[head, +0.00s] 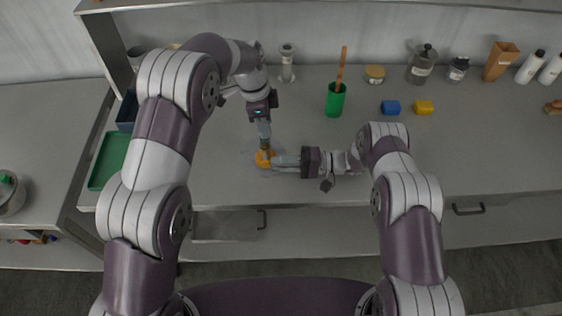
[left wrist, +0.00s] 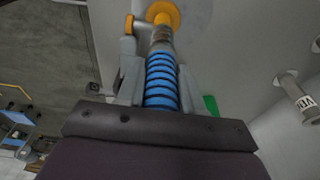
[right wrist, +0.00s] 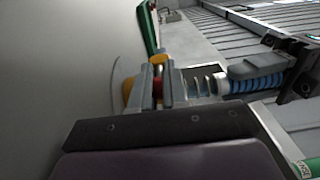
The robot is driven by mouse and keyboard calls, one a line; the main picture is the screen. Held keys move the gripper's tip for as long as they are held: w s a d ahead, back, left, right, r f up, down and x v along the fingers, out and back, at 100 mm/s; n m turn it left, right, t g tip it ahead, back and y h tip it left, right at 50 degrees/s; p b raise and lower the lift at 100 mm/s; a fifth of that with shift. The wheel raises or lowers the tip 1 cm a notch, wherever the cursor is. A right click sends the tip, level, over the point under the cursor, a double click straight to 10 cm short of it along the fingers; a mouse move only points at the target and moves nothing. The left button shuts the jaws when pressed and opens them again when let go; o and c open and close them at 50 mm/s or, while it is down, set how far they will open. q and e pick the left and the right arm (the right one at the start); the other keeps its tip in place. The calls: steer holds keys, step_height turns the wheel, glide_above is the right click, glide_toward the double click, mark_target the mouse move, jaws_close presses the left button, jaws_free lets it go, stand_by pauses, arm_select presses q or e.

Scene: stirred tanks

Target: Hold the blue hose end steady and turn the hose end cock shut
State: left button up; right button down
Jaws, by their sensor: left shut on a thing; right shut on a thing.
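The blue ribbed hose end (left wrist: 162,85) lies between the fingers of my left gripper (left wrist: 155,52), which is shut on it. It shows from the side in the right wrist view (right wrist: 258,84). In the head view my left gripper (head: 265,142) reaches down from above. Beyond the hose are a metal fitting and a round yellow-orange part (left wrist: 166,14); in the head view an orange part (head: 262,158) is at the fingertips. My right gripper (head: 278,161) comes from the right and is shut on the hose end cock (right wrist: 158,88), whose red and yellow parts show between its fingers. The cock's exact angle is unclear.
A green tray (head: 108,160) lies at the bench's left end. A green cup (head: 335,100) with a wooden-handled tool, blue (head: 391,107) and yellow (head: 424,107) blocks, and several jars and bottles stand toward the back. The bench front right is clear.

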stand_by(0.3)
steer(key=c, duration=1.1)
jaws_free()
steer(key=d, duration=1.2)
steer(key=shift+f, duration=0.15)
